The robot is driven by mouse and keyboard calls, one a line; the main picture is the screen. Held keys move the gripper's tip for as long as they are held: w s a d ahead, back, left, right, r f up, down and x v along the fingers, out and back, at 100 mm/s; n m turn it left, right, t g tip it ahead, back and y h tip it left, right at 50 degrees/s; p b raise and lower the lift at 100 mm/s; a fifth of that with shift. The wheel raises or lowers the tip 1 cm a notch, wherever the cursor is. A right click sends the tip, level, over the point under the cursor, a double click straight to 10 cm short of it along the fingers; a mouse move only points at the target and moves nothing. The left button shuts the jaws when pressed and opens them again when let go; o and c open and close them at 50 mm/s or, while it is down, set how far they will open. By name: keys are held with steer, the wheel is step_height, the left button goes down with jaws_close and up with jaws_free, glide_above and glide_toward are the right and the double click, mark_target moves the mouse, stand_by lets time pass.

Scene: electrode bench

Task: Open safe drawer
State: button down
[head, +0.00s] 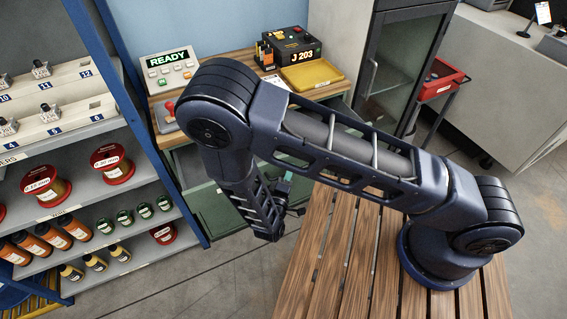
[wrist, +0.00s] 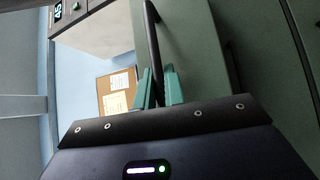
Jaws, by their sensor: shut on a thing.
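The green drawer unit (head: 215,212) stands under the wooden bench, partly hidden behind my arm in the head view. In the wrist view a green drawer front (wrist: 203,50) fills the middle, with a long black bar handle (wrist: 153,40) along it. My gripper (wrist: 160,86) has its two teal fingers on either side of this bar and is shut on it. In the head view my gripper (head: 287,188) is small and dark, low in front of the green unit, partly covered by my arm. I cannot tell how far the drawer stands out.
The bench top (head: 228,65) carries a READY panel (head: 168,70), a black J 203 box (head: 291,46) and a yellow tray (head: 312,74). A shelf (head: 75,202) with spools and bottles stands at left. A glass-door cabinet (head: 403,65) and red cart (head: 440,78) stand right.

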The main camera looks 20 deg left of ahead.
steer(key=s+d, duration=0.2)
steer(key=shift+s+d, duration=0.35)
steer(key=c, duration=1.5)
jaws_free()
steer(key=s, duration=0.3)
steer(key=s+f, duration=0.1)
steer(key=s, duration=0.6)
steer(key=shift+s+f, duration=0.25)
steer(key=shift+s, duration=0.1)
